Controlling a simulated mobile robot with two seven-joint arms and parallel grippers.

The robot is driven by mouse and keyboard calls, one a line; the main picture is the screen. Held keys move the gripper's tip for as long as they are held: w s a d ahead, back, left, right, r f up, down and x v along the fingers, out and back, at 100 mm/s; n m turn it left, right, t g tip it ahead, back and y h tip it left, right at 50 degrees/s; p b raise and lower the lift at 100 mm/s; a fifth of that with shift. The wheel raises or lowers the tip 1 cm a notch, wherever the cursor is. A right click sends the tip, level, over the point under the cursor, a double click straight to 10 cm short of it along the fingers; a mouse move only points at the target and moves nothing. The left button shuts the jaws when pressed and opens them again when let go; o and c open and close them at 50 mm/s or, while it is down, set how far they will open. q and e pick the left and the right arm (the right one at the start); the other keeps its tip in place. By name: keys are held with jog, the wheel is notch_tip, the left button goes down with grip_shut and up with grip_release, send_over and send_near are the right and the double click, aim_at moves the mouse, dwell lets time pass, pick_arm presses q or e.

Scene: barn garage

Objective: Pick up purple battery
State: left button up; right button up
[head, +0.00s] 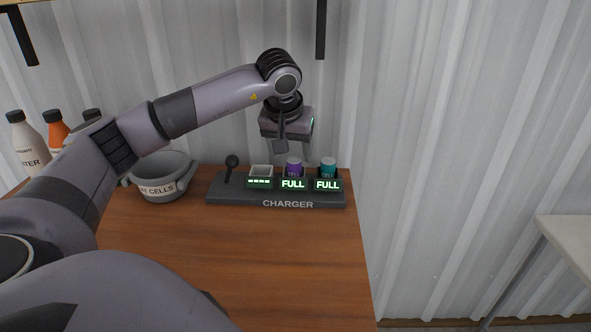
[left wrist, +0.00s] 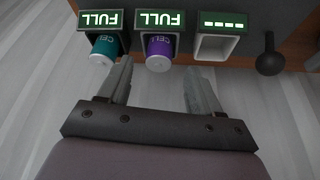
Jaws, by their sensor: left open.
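The purple battery (head: 294,167) stands upright in the middle slot of the charger (head: 228,190), above a green "FULL" display. In the left wrist view the purple battery (left wrist: 158,48) shows between and beyond the fingertips, nearer the left finger. My left gripper (head: 281,147) is above and just left of the battery in the head view, pointing down. Its open, empty jaws also show in the left wrist view (left wrist: 157,78). The gap between battery and fingers is hard to judge. My right gripper is not in view.
A teal battery (head: 328,167) stands in the right slot, close beside the purple one. The left slot (head: 261,171) is empty, with a black lever (head: 231,165) beside it. A grey bucket (head: 160,178) and several bottles (head: 58,128) stand left. The wooden tabletop (head: 270,260) in front is clear.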

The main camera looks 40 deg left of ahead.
aim_at(294, 159)
pick_arm(q)
jog(key=x, duration=0.3)
jog(key=shift+f, duration=0.15)
grip_shut()
